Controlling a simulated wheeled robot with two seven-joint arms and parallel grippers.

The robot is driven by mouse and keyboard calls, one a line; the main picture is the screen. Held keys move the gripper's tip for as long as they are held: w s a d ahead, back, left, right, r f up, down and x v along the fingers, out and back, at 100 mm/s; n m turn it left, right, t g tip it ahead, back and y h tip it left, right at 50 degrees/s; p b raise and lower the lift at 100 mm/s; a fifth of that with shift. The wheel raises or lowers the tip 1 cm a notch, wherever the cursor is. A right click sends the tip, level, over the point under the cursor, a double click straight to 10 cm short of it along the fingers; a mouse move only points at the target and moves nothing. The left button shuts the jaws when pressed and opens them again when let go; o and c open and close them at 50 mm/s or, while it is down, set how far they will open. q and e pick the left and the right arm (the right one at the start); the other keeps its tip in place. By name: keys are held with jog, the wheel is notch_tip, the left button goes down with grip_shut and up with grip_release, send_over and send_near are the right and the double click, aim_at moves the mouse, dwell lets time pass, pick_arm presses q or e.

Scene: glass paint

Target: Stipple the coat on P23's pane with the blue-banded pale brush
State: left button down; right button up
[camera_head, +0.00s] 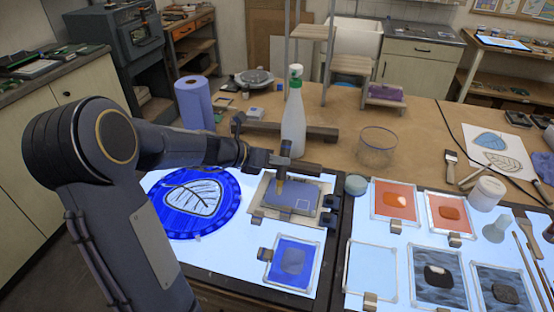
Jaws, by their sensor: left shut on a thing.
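My left gripper (283,163) reaches in from the left and is shut on a small brush (281,185), held roughly upright with its tip down. The brush's blue band and pale colour cannot be made out at this size. Below it lies a framed pane (303,196) with a grey-blue coat and a small outlined square. The brush tip is over the left part of this pane; I cannot tell whether it touches. No P23 label is readable. My right gripper is not in view.
A blue round glass panel (227,214) with a leaf lies left on the light table. A blue pane (293,262) lies in front. A white bottle (294,115) stands close behind the gripper. Several panes, including an orange one (395,201), and a jar (487,193) lie right.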

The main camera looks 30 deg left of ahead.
pick_arm(q)
jog(key=shift+f, duration=0.35)
dwell(0.3)
dwell(0.8)
jog(key=shift+r+p, duration=1.05)
jog(key=shift+r, duration=0.1)
jog(key=shift+f, duration=0.1)
jog(key=shift+d, duration=0.1)
jog(key=w+d, duration=0.2)
jog(key=d, duration=0.4)
jog(key=shift+d, duration=0.25)
jog(key=shift+f+b, duration=0.1)
jog(key=shift+b, duration=0.25)
